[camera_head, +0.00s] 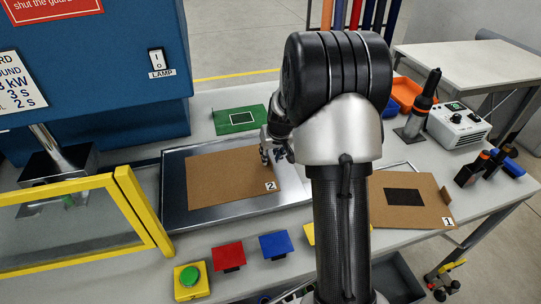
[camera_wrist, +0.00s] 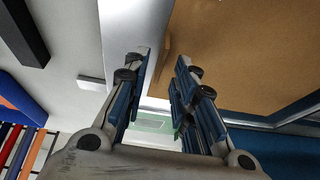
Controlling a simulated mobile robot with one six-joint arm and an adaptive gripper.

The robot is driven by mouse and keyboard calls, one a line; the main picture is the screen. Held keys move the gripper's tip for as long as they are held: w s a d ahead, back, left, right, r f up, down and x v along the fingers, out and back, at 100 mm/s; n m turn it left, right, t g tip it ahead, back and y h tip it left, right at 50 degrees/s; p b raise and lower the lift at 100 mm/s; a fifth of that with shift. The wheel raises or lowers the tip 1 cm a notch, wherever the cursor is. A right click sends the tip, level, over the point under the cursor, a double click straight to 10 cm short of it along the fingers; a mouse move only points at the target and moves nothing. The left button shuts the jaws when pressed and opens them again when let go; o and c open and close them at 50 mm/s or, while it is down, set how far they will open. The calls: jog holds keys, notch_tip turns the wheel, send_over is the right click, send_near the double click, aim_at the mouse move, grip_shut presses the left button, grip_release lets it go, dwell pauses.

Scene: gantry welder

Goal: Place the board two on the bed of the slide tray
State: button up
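Board two (camera_head: 225,180) is a flat brown sheet with a white label "2" at its right corner. It lies on the bed of the silver slide tray (camera_head: 190,222) in the head view, slightly turned. In the wrist view the board (camera_wrist: 245,50) fills the upper right. My gripper (camera_head: 270,152) is at the board's right edge. In the wrist view its fingers (camera_wrist: 164,62) stand apart, with a small brown upright tab (camera_wrist: 163,55) between the tips and a gap beside it. My arm hides part of the tray's right side.
Board one (camera_head: 430,196), brown with a black patch, lies on the table at right. A blue machine (camera_head: 90,60) and yellow guard frame (camera_head: 140,210) stand at left.

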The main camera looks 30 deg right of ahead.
jog(key=d+p+v, duration=0.1)
jog(key=p+v, duration=0.1)
jog(key=v, duration=0.9)
jog(key=s+a+r+n, duration=0.1)
jog(key=s+a+r, duration=0.4)
jog(key=a, duration=0.2)
jog(key=s+a+r+n, duration=0.1)
jog(key=s+a+r, duration=0.4)
jog(key=a, duration=0.2)
jog(key=s+a, duration=0.4)
jog(key=s, duration=0.4)
jog(key=s+a+n+y, duration=0.1)
jog(key=s+a, duration=0.3)
jog(key=s, duration=0.5)
jog(key=shift+s, duration=0.3)
jog(key=shift+a+r, duration=0.1)
jog(key=shift+c, duration=0.5)
